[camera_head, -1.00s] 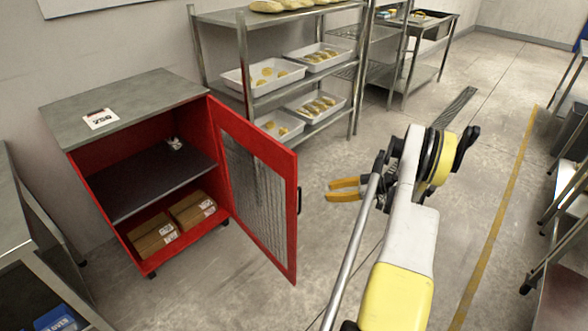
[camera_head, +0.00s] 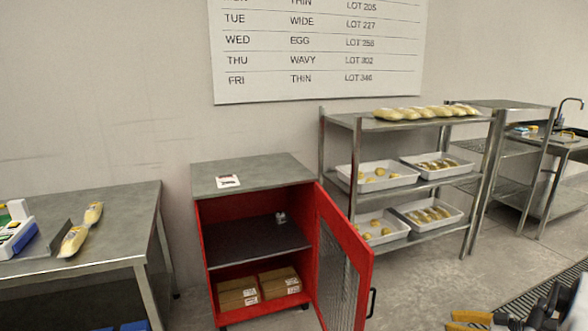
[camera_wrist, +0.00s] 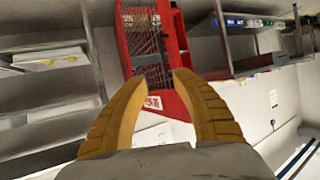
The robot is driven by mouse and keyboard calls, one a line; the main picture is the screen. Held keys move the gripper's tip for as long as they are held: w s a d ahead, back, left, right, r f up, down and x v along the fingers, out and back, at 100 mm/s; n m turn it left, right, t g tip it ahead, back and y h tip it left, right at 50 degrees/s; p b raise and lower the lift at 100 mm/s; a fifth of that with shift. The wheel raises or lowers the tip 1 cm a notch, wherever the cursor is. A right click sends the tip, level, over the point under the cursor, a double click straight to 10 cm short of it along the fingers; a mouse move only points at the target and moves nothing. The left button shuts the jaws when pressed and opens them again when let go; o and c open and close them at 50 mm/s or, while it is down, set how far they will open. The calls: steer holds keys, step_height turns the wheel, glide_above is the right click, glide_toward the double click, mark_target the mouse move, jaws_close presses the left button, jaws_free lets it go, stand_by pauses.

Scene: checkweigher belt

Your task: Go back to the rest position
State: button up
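My gripper (camera_head: 455,321) shows at the bottom right edge of the head view, with yellow fingers. In the wrist view my gripper (camera_wrist: 163,78) has its two ridged yellow fingers spread apart, with nothing between them. It is in free air, apart from the furniture. A red cabinet (camera_head: 204,250) stands against the wall with its mesh door (camera_head: 345,265) swung open. Two cardboard boxes (camera_head: 238,291) lie on its lower level. The red cabinet also shows in the wrist view (camera_wrist: 124,45), beyond the fingertips.
A steel table (camera_head: 125,225) with yellow packets (camera_head: 74,240) and a white-and-blue device (camera_head: 14,236) stands at left. A steel rack (camera_head: 357,160) with trays of yellow pieces stands right of the cabinet. A wall chart (camera_head: 318,60) hangs above. Floor near the rack is clear.

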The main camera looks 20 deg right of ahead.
steer(key=w+a+r+m+g+h, duration=0.15)
steer(key=w+a+r, duration=0.35)
steer(key=a+r, duration=0.55)
steer(key=w+a+r+m+g, duration=0.25)
steer(key=w+a+r, duration=0.4)
steer(key=a, duration=0.65)
steer(key=s+a+r+g+h, duration=0.1)
steer(key=s+a+r, duration=0.2)
steer(key=s+a, duration=0.3)
steer(key=s+a+r+m+h, duration=0.1)
steer(key=s+a+r+h, duration=0.15)
steer(key=a, duration=0.45)
steer(key=s+a+r+g, duration=0.1)
steer(key=s+a+r, duration=0.35)
steer(key=a, duration=0.25)
steer(key=s+a+f+t+h, duration=0.1)
steer(key=s+a, duration=0.3)
steer(key=s, duration=0.4)
steer(key=shift+s+f+m+t+h, duration=0.2)
steer(key=shift+f+m+t+h, duration=0.1)
steer(key=shift+f+t, duration=0.15)
